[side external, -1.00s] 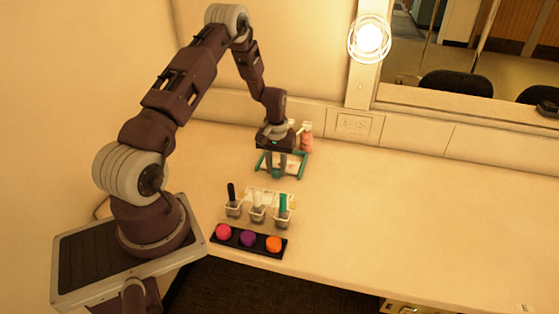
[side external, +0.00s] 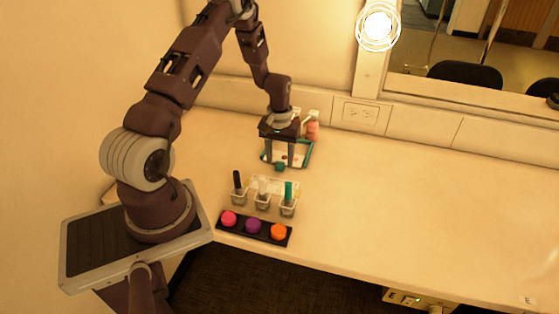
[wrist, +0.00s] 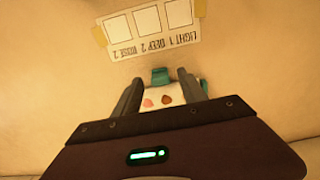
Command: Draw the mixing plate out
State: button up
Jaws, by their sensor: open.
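The mixing plate (wrist: 163,94) is white with a pink and a brown dab on it. In the wrist view it shows between my fingers, with a teal tab (wrist: 160,75) at its far edge. In the side view a teal frame (side external: 309,153) surrounds the plate's place, and the teal tab (side external: 280,167) sticks out at its front. My gripper (side external: 280,164) points down over the front of the frame; it also shows in the wrist view (wrist: 159,77). Its fingers are apart, one either side of the tab, and hold nothing. Much of the plate is hidden by the gripper.
A labelled card with blank squares (wrist: 150,30) lies in front of the tab. Small clear cups (side external: 262,202) hold upright sticks. A black strip with pink, purple and orange pots (side external: 253,226) lies near the counter edge. A pink bottle (side external: 313,130) stands behind the frame. The counter (side external: 410,205) rightward is clear.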

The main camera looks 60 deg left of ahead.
notch_tip(320, 180, up, 6)
jog(key=shift+f, duration=0.1)
jog(key=s+d+r+m+t, duration=0.1)
jog(key=s+d+r+m, duration=0.1)
jog(key=d+r, duration=0.7)
jog(key=s+d+r+m+t, duration=0.25)
jog(key=d+r, duration=0.35)
jog(key=r, duration=0.6)
jog(key=s+d+r+m+t, duration=0.1)
jog(key=s+d+r+m, duration=0.1)
jog(key=s+d, duration=0.3)
jog(key=s+d+r+m+t, duration=0.1)
jog(key=s+d+r+m, duration=0.1)
jog(key=s, duration=0.9)
jog(key=d+r, duration=0.1)
jog(key=d, duration=0.1)
jog(key=shift+d+r, duration=0.35)
jog(key=shift+r, duration=0.05)
jog(key=shift+m, duration=0.25)
